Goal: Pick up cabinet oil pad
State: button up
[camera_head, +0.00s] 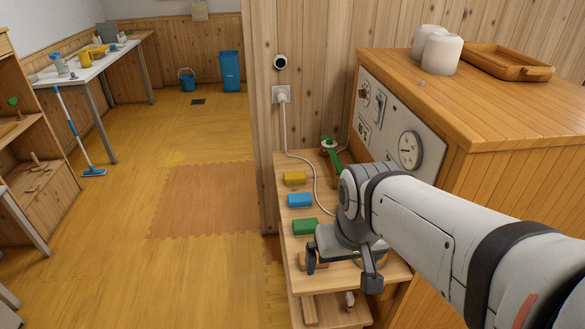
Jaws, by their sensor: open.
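Three small block-shaped pads lie in a row on a narrow wooden shelf (332,277) beside the wooden cabinet: a yellow pad (295,178), a blue pad (299,200) and a green pad (305,226). I cannot tell which of them, if any, is the cabinet oil pad. My gripper (342,272) is open over the front part of the shelf, just nearer than the green pad. My wrist hides what lies directly below it. A small tan thing (309,267) partly shows by the left finger.
The wooden cabinet (500,105) with a gauge panel (393,122) stands close on the right, bearing white cylinders (440,53) and a wooden tray (507,62). A green-handled tool (332,157) and a white cord (308,164) are at the shelf's back. Open floor lies left.

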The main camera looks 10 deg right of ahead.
aim_at(302, 228)
jog(key=z, duration=1.2)
jog(key=k, duration=0.45)
jog(key=u, duration=0.65)
jog(key=i, duration=1.05)
jog(key=u, duration=0.55)
